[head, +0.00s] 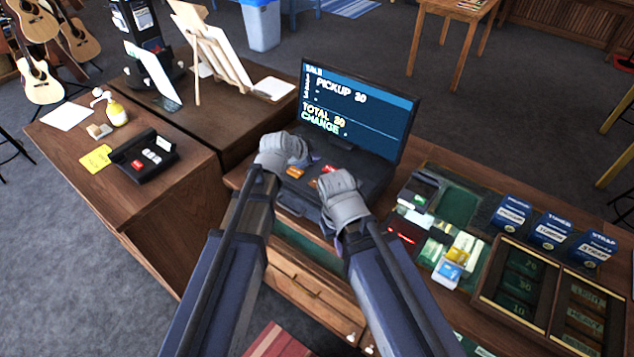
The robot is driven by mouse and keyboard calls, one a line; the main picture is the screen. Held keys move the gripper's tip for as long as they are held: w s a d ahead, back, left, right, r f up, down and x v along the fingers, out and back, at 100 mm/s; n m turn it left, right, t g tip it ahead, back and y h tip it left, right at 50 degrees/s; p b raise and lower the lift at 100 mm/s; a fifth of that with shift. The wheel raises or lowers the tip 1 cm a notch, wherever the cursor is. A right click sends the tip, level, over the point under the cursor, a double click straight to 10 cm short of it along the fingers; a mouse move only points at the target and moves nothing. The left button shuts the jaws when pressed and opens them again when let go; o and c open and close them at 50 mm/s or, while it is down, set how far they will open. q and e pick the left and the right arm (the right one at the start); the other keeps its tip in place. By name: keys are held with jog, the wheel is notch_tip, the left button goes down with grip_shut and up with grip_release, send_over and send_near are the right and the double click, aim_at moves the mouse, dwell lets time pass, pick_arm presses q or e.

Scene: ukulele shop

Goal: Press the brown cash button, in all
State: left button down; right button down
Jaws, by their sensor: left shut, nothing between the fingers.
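The cash register (378,180) stands on the wooden counter, with its dark keypad between my two grippers. An orange-brown button (295,172) shows just right of my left gripper, and a red button (328,168) is farther right. Their labels are too small to read, so I cannot tell which is the cash button. My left gripper (283,150) is shut and empty, over the keypad's left side; whether it touches is unclear. My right gripper (343,203) is over the keypad's right front. Its fingertips are unclear. My grippers hide other keys.
Blue boxes (551,231) and a wooden divided tray (497,307) lie at right. A small blue-and-white box (447,273) is nearer.

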aim_at(315, 185)
pick_arm(q)
jog(key=shift+f, duration=0.2)
notch_tip(315, 185, down, 8)
jog(key=b, duration=0.9)
jog(key=shift+f, duration=0.25)
dwell(1.4)
jog(key=shift+f+b, duration=0.35)
jog(key=shift+f, duration=0.05)
jog(key=shift+f+b, duration=0.45)
dwell(0.7)
jog(key=shift+r, duration=0.1)
jog(key=shift+r+p, duration=0.8)
jog(key=shift+p, duration=0.1)
jog(key=shift+r, duration=0.1)
